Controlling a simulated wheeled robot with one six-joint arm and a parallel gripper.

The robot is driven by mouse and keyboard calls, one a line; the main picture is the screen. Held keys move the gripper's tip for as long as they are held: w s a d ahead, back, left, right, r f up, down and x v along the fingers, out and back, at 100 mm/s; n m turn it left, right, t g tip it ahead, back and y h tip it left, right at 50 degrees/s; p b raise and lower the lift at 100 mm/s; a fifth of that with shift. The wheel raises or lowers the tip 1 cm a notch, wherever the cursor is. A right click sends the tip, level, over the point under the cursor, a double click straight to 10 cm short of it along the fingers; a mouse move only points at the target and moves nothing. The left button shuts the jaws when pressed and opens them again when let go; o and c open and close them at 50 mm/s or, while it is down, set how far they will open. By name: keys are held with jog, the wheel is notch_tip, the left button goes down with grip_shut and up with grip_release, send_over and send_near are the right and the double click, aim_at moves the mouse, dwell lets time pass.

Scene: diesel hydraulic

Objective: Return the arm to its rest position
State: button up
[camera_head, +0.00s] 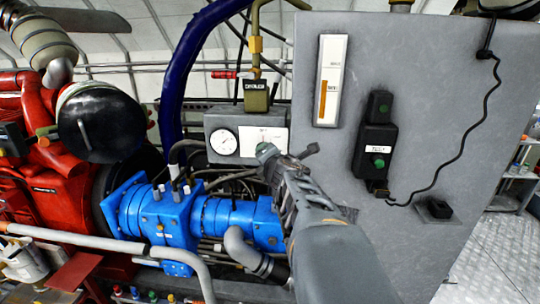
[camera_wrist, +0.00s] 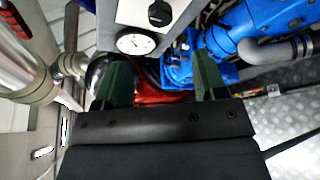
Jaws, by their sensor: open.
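My grey arm reaches up from the lower right in the head view. My gripper (camera_head: 286,155) is in front of the lower left of the grey tank panel, near a small plate with a round gauge (camera_head: 223,142). In the wrist view my gripper (camera_wrist: 162,80) has its two green fingers spread apart, with nothing held between them. Behind the fingers are a red part, the blue pump and the round gauge (camera_wrist: 137,42). I cannot tell the exact distance between my fingers and the gauge plate.
A blue pump (camera_head: 160,215) and a red engine (camera_head: 45,190) stand left. The grey tank (camera_head: 440,90) bears a level gauge (camera_head: 330,80) and a black control box (camera_head: 376,145) with a hanging cable. Pipes cross the lower left. Metal floor (camera_head: 490,260) is open at right.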

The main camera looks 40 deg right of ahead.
jog(key=shift+s+a, duration=0.1)
jog(key=shift+s, duration=0.1)
dwell(0.5)
jog(key=s+f+m+g+h, duration=0.1)
jog(key=s+f+m+g, duration=0.7)
jog(key=m, duration=0.8)
jog(key=s+a+f+m+y, duration=0.1)
jog(key=a+f+y, duration=0.1)
jog(key=a, duration=0.5)
jog(key=s+a+f+m+y, duration=0.1)
jog(key=s+a+f+y, duration=0.1)
jog(key=a, duration=0.5)
jog(key=s+a+f+m+g+y, duration=0.1)
jog(key=s+a+f+m+y, duration=0.1)
jog(key=a, duration=0.4)
jog(key=shift+a+f+y, duration=0.4)
jog(key=shift+f+y, duration=0.4)
jog(key=shift+f, duration=0.05)
